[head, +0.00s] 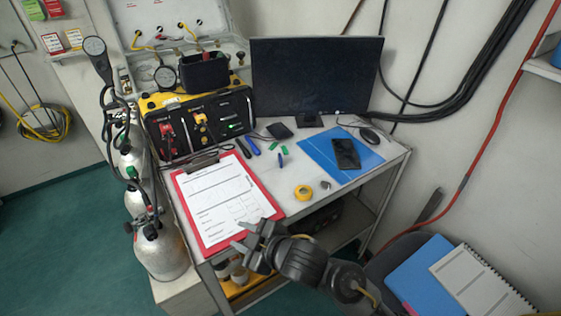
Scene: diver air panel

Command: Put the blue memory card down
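My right gripper (239,234) reaches in from the lower right, over the front edge of the desk near the lower right corner of the red clipboard (185,215). Its two fingers stand apart, and I see nothing between them. A small blue piece (281,160) lies on the white desk (264,188), beyond my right gripper; it is too small to tell whether it is the blue memory card. A larger blue stick-like item (252,147) lies further back, by the control panel. My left gripper is not in view.
A black monitor (315,75) stands at the back. A phone (345,153) lies on a blue folder (320,145). Yellow tape (303,192) sits near the front edge. Small green pieces (284,150) lie mid-desk. Gas cylinders (160,250) stand left. A chair holds notebooks (425,275).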

